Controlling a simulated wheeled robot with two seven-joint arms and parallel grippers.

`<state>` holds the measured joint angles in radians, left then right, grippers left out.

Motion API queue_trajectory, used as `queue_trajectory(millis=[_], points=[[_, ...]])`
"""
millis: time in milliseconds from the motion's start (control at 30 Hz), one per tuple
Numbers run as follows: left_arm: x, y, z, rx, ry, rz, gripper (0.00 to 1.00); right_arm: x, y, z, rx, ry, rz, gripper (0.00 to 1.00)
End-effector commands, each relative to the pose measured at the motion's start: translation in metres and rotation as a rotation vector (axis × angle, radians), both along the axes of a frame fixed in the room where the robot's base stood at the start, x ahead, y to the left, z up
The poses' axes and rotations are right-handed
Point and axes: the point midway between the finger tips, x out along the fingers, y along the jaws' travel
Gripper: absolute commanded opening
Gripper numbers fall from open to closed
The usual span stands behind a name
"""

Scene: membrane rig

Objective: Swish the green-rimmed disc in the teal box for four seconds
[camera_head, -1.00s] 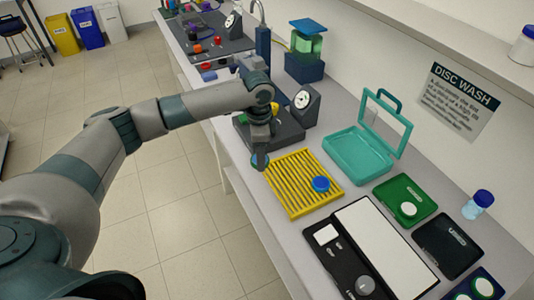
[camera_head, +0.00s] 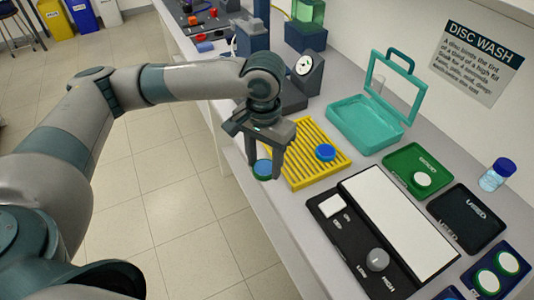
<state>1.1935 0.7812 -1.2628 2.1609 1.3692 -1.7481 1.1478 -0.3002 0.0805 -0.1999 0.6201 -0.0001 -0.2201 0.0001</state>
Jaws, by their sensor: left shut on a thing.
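The teal box (camera_head: 345,127) stands open on the bench right of centre, its framed lid raised at the back. My left gripper (camera_head: 264,168) is shut on a blue-faced disc with a greenish rim (camera_head: 263,172). It holds the disc at the left edge of the yellow slatted rack (camera_head: 331,170), near the bench's front edge, apart from the teal box. I cannot tell how high the disc is above the bench. My right gripper is not in view.
A blue disc (camera_head: 325,152) lies on the rack. A green tray (camera_head: 404,160) holds a white disc with a green rim (camera_head: 422,180). A black tray (camera_head: 465,217), a black panel with a knob (camera_head: 377,260), a blue-capped jar (camera_head: 496,175) and a dial (camera_head: 304,66) stand around.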

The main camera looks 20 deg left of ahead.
Motion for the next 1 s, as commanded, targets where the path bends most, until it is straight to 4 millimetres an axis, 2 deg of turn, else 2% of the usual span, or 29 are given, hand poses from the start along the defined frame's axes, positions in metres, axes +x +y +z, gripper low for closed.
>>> queue_trajectory(millis=[33, 300, 1000], points=[[-0.007, 0.0, -0.006, 0.001, -0.002, 0.032, 0.24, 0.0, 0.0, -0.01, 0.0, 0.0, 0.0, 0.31], [-0.031, -0.002, -0.008, 0.0, -0.001, 0.159, 0.24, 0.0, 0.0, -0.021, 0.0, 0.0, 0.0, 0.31], [-0.033, -0.002, -0.008, 0.0, 0.0, 0.173, 0.24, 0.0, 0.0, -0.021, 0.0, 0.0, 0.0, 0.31]])
